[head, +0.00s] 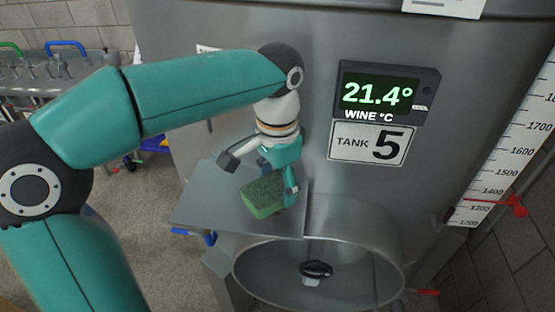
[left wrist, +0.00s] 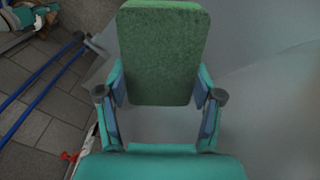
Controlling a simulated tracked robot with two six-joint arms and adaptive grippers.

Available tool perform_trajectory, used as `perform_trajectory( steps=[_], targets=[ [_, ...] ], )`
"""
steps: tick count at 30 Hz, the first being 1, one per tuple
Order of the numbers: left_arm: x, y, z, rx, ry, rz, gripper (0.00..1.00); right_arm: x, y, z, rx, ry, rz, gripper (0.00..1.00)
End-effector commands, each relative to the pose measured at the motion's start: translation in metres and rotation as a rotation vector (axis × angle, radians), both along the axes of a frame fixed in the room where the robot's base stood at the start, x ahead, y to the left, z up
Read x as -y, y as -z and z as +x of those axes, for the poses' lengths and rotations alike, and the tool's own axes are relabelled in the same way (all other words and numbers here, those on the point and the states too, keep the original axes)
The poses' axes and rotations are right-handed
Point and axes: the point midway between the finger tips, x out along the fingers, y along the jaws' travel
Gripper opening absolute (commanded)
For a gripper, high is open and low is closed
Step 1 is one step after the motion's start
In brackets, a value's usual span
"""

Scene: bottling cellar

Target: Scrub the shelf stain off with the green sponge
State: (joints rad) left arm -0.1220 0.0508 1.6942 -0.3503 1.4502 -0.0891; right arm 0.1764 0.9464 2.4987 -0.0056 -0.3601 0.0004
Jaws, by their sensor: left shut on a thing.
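The green sponge (head: 263,197) is held in my left gripper (head: 272,180), just over the grey metal shelf (head: 205,200) on the tank's front. The sponge (left wrist: 161,55) also shows in the left wrist view, with the fingers of the left gripper (left wrist: 160,92) shut on its two sides. I cannot tell whether the sponge touches the shelf. No stain is visible on the bare part of the shelf (left wrist: 265,110); the sponge and gripper hide part of the surface. My right gripper is in neither view.
The steel tank has a temperature display (head: 385,92) and a "TANK 5" sign (head: 372,143) right of the arm. A round hatch (head: 318,265) with a black knob lies below right of the shelf. A level scale (head: 500,160) stands at right. A steel table (head: 90,75) is at back left.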

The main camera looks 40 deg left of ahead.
Motion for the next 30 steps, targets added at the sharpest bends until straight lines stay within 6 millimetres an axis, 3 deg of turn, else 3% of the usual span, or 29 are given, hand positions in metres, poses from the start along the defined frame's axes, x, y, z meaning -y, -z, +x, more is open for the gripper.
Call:
perform_trajectory(
  steps=[3, 12, 30],
  targets=[
    [0.001, -0.016, 0.001, 0.000, 0.002, 0.000, 0.33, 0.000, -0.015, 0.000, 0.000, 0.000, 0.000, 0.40],
    [0.001, -0.034, 0.000, 0.001, 0.002, 0.000, 0.33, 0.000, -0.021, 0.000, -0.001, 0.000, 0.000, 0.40],
    [0.001, -0.035, 0.001, 0.000, 0.002, 0.000, 0.33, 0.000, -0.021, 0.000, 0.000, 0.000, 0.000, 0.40]
  ],
)
